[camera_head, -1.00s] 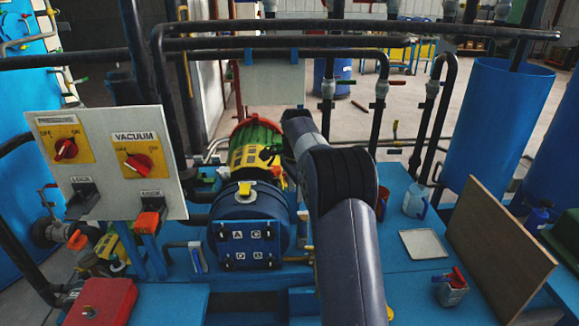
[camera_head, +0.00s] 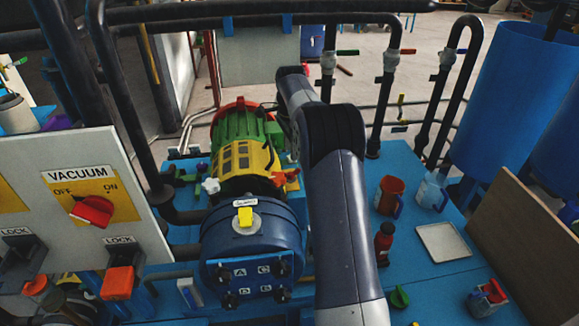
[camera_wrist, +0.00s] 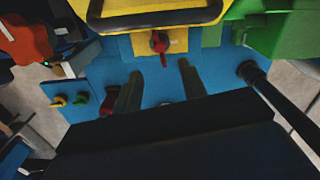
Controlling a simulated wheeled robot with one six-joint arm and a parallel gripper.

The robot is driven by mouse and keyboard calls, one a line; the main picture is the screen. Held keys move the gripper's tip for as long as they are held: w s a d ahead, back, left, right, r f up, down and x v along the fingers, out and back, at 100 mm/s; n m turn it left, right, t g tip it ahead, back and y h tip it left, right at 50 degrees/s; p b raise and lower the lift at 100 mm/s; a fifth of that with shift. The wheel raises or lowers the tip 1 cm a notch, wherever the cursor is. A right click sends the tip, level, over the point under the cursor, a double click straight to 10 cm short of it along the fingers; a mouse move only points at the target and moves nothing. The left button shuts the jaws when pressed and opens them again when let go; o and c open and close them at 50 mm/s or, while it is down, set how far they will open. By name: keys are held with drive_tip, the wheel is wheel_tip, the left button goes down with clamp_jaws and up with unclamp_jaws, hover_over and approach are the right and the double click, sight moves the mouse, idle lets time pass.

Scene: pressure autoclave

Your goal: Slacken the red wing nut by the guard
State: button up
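A small red wing-shaped nut (camera_wrist: 159,42) stands on a yellow plate (camera_wrist: 178,40) in the wrist view, below a yellow frame (camera_wrist: 150,22) that looks like the guard. My gripper (camera_wrist: 159,86) is open and empty; its two dark fingers point toward the nut, one on each side of its line, with a gap before it. In the head view, the yellow slotted cover (camera_head: 241,162) sits on the green motor. An orange-red piece (camera_head: 287,179) shows beside it, partly hidden; I cannot tell if it is the same nut. My arm hides the gripper there.
The blue drum (camera_head: 250,232) stands in front of the motor. A vacuum panel (camera_head: 75,205) is at left. A red mug (camera_head: 389,196), dark bottle (camera_head: 383,243), jug (camera_head: 431,190) and pale tray (camera_head: 443,242) stand on the blue deck right of my arm. Black pipes (camera_head: 375,100) rise behind.

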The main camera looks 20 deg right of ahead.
sight(291, 174)
wheel_tip(291, 174, down, 10)
drive_tip(key=shift+r, duration=0.2)
clamp_jaws()
idle(0.5)
